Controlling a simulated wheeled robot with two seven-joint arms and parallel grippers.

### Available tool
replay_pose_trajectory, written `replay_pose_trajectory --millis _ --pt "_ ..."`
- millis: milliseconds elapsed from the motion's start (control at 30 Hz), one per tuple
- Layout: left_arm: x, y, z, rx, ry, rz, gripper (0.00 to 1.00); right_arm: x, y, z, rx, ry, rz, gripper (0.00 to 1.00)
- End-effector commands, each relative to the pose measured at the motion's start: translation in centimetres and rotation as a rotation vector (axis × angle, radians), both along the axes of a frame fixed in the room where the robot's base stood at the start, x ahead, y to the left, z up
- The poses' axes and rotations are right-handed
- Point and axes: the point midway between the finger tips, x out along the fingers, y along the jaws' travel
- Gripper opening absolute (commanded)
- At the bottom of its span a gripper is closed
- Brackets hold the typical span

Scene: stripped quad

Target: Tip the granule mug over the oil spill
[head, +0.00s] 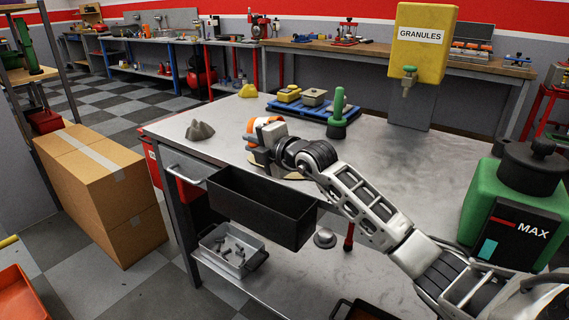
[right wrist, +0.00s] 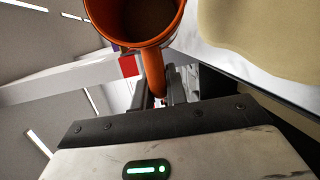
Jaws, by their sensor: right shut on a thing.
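My right gripper (head: 268,138) is shut on the handle of the orange mug (head: 251,125), above the steel table. In the right wrist view the gripper (right wrist: 155,92) has its fingers on the handle below the mug (right wrist: 133,40). Its open mouth shows brown contents inside. In the head view the gripper hides much of the mug, and its exact tilt is hard to tell. A flat tan patch (head: 257,160), perhaps the oil spill, lies on the table below the gripper, partly hidden. It also shows in the right wrist view (right wrist: 270,35). My left gripper is out of view.
A yellow granules dispenser (head: 422,45) hangs at the back right. A green jug (head: 480,215) stands at the right. A blue pallet (head: 312,112), a green-handled tool (head: 338,107) and a grey lump (head: 199,130) are on the table. A black bin (head: 262,208) hangs at the front edge.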

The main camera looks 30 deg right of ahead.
Motion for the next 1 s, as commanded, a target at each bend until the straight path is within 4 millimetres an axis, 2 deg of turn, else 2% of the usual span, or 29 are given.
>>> replay_pose_trajectory --millis 1000 --pt "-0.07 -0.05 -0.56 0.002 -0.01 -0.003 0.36 0.12 0.42 0.28 0.039 -0.056 0.009 0.0"
